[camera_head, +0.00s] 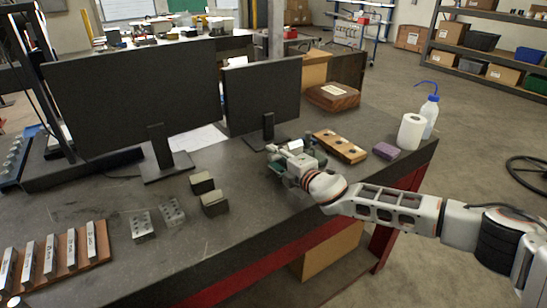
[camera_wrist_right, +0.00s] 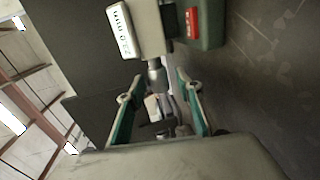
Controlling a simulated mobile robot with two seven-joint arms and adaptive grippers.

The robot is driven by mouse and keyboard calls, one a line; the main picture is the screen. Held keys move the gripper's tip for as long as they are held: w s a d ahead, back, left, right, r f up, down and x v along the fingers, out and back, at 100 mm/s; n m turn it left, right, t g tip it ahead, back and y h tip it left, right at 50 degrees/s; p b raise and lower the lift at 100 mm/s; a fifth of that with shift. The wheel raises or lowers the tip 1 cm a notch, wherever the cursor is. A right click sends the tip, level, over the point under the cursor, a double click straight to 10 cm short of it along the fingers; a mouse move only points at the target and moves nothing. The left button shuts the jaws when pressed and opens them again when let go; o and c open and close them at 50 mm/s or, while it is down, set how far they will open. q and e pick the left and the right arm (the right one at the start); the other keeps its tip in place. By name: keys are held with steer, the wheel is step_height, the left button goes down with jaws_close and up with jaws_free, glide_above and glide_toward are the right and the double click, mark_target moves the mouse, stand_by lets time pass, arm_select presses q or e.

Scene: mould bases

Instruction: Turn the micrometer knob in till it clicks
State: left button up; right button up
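The micrometer shows in the right wrist view as a grey barrel with a knob (camera_wrist_right: 157,76), below a pale block with a white label. My right gripper (camera_wrist_right: 159,82) has its two green fingers on either side of the knob, with a visible gap at each side. It is open, and I see no clear contact. In the head view my right gripper (camera_head: 287,163) is over the bench beside the small instrument, and my wrist hides much of it. My left gripper is not in view.
The dark bench (camera_head: 240,215) also carries two monitors (camera_head: 140,90), a wooden block with holes (camera_head: 340,146), a purple block (camera_head: 386,151), a paper roll (camera_head: 410,132) and a wash bottle (camera_head: 430,115). Metal blocks (camera_head: 214,202) stand left of my gripper. The front middle is clear.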

steer(key=shift+w+a, duration=0.25)
steer(key=shift+w, duration=0.05)
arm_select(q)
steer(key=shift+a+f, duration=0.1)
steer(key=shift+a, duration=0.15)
arm_select(e)
steer(key=shift+w+f, duration=0.1)
jaws_close()
steer(key=shift+a+b, duration=0.1)
steer(key=shift+b, duration=0.3)
steer(key=b, duration=0.3)
steer(key=shift+a+f+t, duration=0.1)
steer(key=shift+f+t, duration=0.05)
steer(key=shift+t, duration=0.15)
steer(key=shift+y+b, duration=0.4)
steer(key=shift+b, duration=0.45)
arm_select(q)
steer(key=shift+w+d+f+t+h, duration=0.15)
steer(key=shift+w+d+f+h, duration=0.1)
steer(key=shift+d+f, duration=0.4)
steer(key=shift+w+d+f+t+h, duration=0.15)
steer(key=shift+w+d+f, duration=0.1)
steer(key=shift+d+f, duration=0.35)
arm_select(e)
steer(key=shift+r, duration=0.2)
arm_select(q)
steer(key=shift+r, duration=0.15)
